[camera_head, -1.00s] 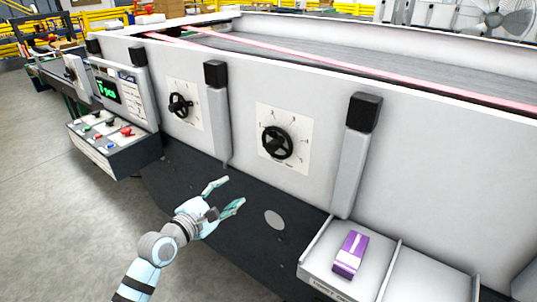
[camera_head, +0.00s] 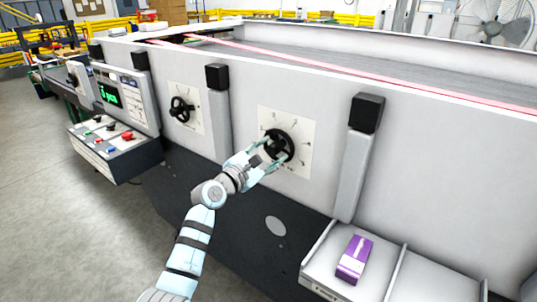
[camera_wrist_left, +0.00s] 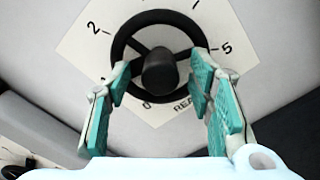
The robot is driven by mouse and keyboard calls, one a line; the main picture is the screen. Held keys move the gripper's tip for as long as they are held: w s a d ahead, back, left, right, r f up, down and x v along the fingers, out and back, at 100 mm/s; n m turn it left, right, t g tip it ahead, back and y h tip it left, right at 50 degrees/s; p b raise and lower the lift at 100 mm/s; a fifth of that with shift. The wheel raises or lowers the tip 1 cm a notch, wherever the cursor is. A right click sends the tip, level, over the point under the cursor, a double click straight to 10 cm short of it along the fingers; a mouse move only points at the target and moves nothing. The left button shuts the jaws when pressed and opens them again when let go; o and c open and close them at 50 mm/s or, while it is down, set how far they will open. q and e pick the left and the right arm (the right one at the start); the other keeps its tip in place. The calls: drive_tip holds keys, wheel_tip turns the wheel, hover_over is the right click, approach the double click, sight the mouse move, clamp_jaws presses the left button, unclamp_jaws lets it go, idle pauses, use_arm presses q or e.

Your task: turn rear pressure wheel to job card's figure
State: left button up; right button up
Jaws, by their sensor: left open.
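The rear pressure wheel, a black handwheel (camera_head: 287,139) on a square white dial plate (camera_head: 301,161), sits on the machine's side panel. In the wrist view the wheel (camera_wrist_left: 159,70) shows its rim, spokes and round hub. The plate (camera_wrist_left: 88,45) there shows the figures 2, 5 and 0 and part of the word "REAR". My left gripper (camera_head: 272,154) is at the wheel's lower side. In the wrist view its fingers (camera_wrist_left: 164,84) are apart, on either side of the hub, overlapping the lower rim; contact cannot be told. My right gripper is not in view. I cannot make out a job card.
A second black wheel (camera_head: 181,108) is on a dial further left. A control console (camera_head: 115,140) with buttons and a green display (camera_head: 109,94) stands beyond it. Grey posts (camera_head: 353,165) flank the dial. A purple carton (camera_head: 354,258) lies in a tray (camera_head: 321,252) at lower right.

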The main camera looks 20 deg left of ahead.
use_arm(q)
clamp_jaws()
